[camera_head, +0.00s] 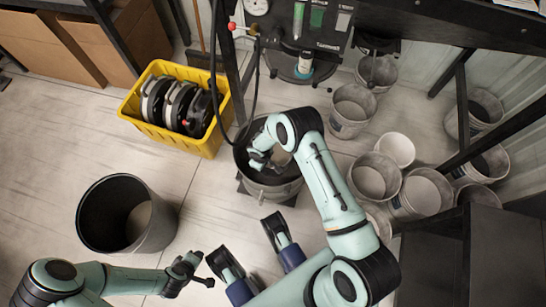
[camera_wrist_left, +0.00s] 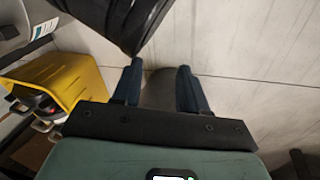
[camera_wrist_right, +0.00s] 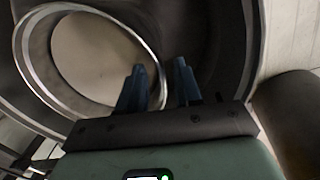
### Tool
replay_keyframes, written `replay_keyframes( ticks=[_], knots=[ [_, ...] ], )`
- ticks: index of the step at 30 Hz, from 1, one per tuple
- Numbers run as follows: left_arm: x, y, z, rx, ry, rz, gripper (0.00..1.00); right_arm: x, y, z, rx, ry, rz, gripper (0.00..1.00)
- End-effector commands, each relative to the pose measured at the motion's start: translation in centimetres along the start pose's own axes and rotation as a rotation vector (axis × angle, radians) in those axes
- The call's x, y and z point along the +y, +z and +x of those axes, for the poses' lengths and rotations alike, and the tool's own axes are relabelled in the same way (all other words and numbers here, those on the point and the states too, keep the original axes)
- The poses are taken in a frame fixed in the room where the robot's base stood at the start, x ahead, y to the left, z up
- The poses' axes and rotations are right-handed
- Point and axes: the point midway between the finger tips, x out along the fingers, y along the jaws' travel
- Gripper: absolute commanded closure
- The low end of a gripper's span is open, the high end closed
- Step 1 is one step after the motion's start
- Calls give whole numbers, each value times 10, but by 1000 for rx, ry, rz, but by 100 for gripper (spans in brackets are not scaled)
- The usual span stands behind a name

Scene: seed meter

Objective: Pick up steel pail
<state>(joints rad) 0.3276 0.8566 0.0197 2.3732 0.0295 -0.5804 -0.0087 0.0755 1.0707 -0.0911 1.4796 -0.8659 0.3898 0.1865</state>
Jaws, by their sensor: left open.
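The steel pail (camera_head: 271,189) stands on a low dark support on the floor, in the middle of the head view. My right arm reaches over it and hides part of its mouth. My right gripper (camera_head: 264,160) is inside or just above that mouth. In the right wrist view its fingers (camera_wrist_right: 159,85) are apart, and a curved metal edge (camera_wrist_right: 27,62) runs close to them; I cannot tell if they touch it. My left gripper (camera_head: 205,269) is open and empty, below and left of the pail. The left wrist view shows a dark pail (camera_wrist_left: 110,22) beyond its fingers (camera_wrist_left: 160,75).
A black bin (camera_head: 165,228) stands left of the pail. A yellow crate (camera_head: 208,146) with dark discs stands above it. Several grey pails (camera_head: 375,178) crowd the floor at right. Machine legs and a dark hose are close behind the pail.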

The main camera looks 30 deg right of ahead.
Motion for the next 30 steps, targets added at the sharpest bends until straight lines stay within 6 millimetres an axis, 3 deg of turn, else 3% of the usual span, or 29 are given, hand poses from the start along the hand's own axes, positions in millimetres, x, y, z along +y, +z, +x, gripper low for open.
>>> replay_keyframes(
  ticks=[7,14,15,18,30],
  knots=[
    [-21,27,19,-84,-38,-22,57,0,0,39,-2,-2,0,66],
    [-23,30,19,-93,-42,-25,57,1,-1,41,0,0,-1,66],
    [-23,30,19,-93,-42,-25,57,1,-1,41,0,0,-1,69],
    [-23,29,19,-93,-42,-24,57,1,0,41,0,0,-1,100],
    [-23,29,19,-91,-41,-24,57,1,0,41,-1,-1,-1,100]
  ],
)
